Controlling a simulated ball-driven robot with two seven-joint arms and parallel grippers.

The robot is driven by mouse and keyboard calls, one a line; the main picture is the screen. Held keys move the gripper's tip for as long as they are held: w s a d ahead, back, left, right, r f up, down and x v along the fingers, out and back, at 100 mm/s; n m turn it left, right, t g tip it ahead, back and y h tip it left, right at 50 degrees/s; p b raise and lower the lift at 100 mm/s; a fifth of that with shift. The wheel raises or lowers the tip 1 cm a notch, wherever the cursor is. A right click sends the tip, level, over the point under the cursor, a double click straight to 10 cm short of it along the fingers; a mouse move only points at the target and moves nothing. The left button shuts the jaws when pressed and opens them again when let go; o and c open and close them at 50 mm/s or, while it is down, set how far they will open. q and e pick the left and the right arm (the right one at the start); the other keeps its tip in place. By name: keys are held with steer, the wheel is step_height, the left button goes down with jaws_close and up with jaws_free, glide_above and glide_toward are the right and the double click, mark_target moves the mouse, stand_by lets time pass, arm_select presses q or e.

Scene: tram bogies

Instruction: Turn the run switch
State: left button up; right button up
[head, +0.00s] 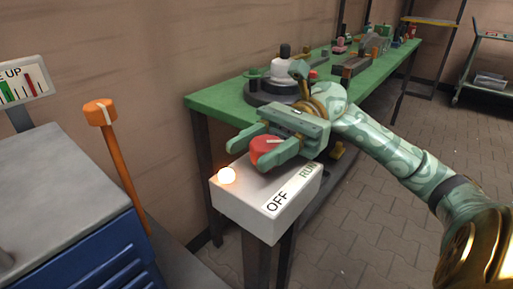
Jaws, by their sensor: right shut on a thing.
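The run switch is a red knob (262,149) on top of a white box (246,208). The box's top carries the words OFF and RUN on a light strip (290,188), with RUN partly behind my gripper. A small lamp (226,175) on the box's left corner glows warm white. My right gripper (261,146) has its two green fingers on either side of the red knob and is shut on it. The knob's pointer is partly hidden by the fingers, so its exact setting is hard to read. My left gripper is out of view.
A long green workbench (222,101) with a dark round stand and several parts runs behind the box along the wall. A blue cabinet (90,250) with a grey top and an orange post (124,170) stand at left. A trolley (490,82) is at far right. The paved floor at right is open.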

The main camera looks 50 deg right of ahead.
steer(key=o, duration=1)
steer(key=shift+d, duration=0.15)
steer(key=shift+d, duration=0.3)
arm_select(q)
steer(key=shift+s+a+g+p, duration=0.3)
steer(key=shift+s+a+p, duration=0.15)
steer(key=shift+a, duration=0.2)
arm_select(e)
steer(key=d, duration=1.5)
steer(key=shift+w+d, duration=0.1)
steer(key=shift+d, duration=0.2)
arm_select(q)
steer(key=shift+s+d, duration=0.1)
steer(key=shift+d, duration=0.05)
